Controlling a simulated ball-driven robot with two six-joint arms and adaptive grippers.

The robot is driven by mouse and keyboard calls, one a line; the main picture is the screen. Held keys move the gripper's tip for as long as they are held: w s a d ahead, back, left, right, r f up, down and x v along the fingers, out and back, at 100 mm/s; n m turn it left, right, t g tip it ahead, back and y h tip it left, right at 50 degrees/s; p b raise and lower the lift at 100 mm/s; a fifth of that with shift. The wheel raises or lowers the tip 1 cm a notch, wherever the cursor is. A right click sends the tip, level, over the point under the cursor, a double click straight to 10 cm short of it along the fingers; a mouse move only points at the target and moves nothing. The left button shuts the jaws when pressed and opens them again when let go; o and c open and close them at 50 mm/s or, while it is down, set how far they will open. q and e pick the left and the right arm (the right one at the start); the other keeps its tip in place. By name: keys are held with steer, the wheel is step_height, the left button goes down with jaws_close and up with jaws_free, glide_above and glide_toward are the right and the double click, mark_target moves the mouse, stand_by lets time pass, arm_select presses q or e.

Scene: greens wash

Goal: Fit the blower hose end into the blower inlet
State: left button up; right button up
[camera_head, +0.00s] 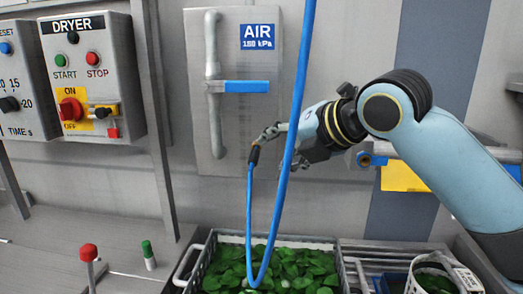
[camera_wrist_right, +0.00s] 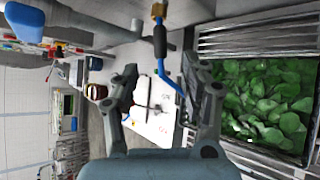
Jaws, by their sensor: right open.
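The blue hose (camera_head: 303,70) hangs from above, loops down over the greens and rises to its black end piece (camera_head: 254,156). In the right wrist view, the end piece (camera_wrist_right: 160,42) has a brass tip pointing up. My right gripper (camera_head: 268,142) is open, with its fingertips beside the end piece. In the right wrist view, the end piece shows between and just beyond the spread fingers (camera_wrist_right: 160,80); contact cannot be told. No part is labelled blower inlet. A grey pipe (camera_head: 213,125) on the AIR panel ends left of the end piece, apart from it. My left gripper is not in view.
A crate of greens (camera_head: 207,262) stands below the hose loop. The AIR panel has a blue valve lever (camera_head: 246,87). The dryer box (camera_head: 92,75) hangs at left. A white strapped container (camera_head: 445,275) stands at lower right. The hanging hose passes in front of my right gripper.

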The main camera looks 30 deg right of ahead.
mark_target(257, 158)
steer(key=x, duration=0.3)
steer(key=shift+w+a+f, duration=0.1)
steer(key=shift+w+f, duration=0.05)
steer(key=shift+w, duration=0.2)
steer(key=x, duration=0.2)
steer(key=shift+w+f+p, duration=0.15)
steer(key=shift+w+p, duration=0.05)
steer(key=shift+p, duration=0.15)
steer(key=shift+w+f, duration=0.2)
steer(key=shift+w, duration=0.1)
steer(key=shift+w+f, duration=0.15)
steer(key=shift+w, duration=0.05)
steer(key=shift+c, duration=0.6)
jaws_close()
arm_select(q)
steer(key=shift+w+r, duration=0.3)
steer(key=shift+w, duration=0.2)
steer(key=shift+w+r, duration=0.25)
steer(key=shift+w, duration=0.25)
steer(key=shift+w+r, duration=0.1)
arm_select(e)
steer(key=shift+s+a, duration=0.1)
steer(key=shift+a, duration=0.05)
